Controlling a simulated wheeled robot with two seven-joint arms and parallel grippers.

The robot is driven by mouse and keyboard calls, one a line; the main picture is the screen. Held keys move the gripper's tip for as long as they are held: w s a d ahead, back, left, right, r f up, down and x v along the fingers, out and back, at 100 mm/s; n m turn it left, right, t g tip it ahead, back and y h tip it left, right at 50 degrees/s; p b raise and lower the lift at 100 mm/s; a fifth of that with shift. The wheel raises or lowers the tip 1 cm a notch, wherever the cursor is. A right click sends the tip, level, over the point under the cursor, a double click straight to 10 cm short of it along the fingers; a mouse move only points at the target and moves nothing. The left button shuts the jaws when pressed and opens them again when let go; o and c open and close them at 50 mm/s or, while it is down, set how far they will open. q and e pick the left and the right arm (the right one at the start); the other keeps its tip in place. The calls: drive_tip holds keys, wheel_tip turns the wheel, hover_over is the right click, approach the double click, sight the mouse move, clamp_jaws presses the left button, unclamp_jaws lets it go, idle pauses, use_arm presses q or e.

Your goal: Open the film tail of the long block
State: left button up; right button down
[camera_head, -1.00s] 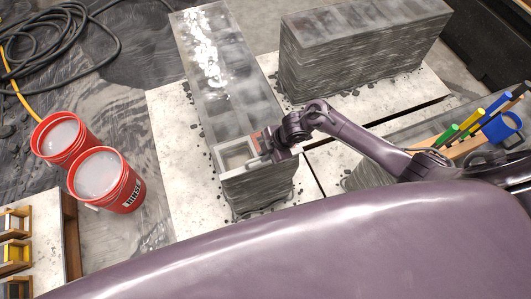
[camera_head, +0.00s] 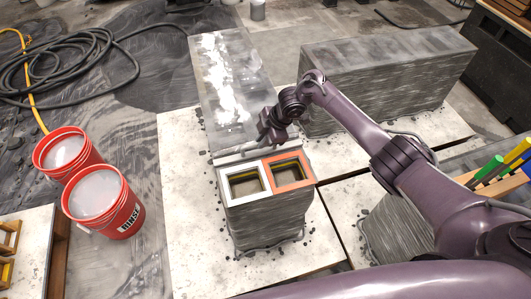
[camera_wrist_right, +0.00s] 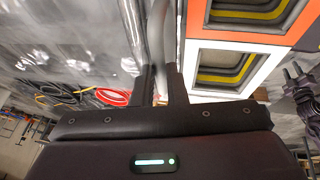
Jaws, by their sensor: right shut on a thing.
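The long block (camera_head: 265,222) stands on a pale slab, with glossy film (camera_head: 228,85) over most of its top. Its near end is bare and shows two square openings, one with a white frame (camera_head: 244,184) and one with an orange frame (camera_head: 287,172). The film's near edge (camera_head: 232,154) lies just behind the frames as a pale strip. My right gripper (camera_head: 266,139) is at this edge, shut on the film. The right wrist view shows its two fingers (camera_wrist_right: 161,82) close together beside the frames; the pinched part is mostly hidden. My left gripper is out of view.
Two red buckets (camera_head: 122,217) stand on the left. A second grey block (camera_head: 385,80) stands behind my right arm. Coloured tools (camera_head: 487,168) are at the right edge. A black hose (camera_head: 75,60) lies at the back left.

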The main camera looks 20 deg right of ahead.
drive_tip(key=shift+w, duration=0.15)
drive_tip(key=c, duration=1.5)
unclamp_jaws()
drive_tip(key=shift+o, duration=0.2)
drive_tip(key=v, duration=0.7)
drive_tip(key=shift+r, duration=0.4)
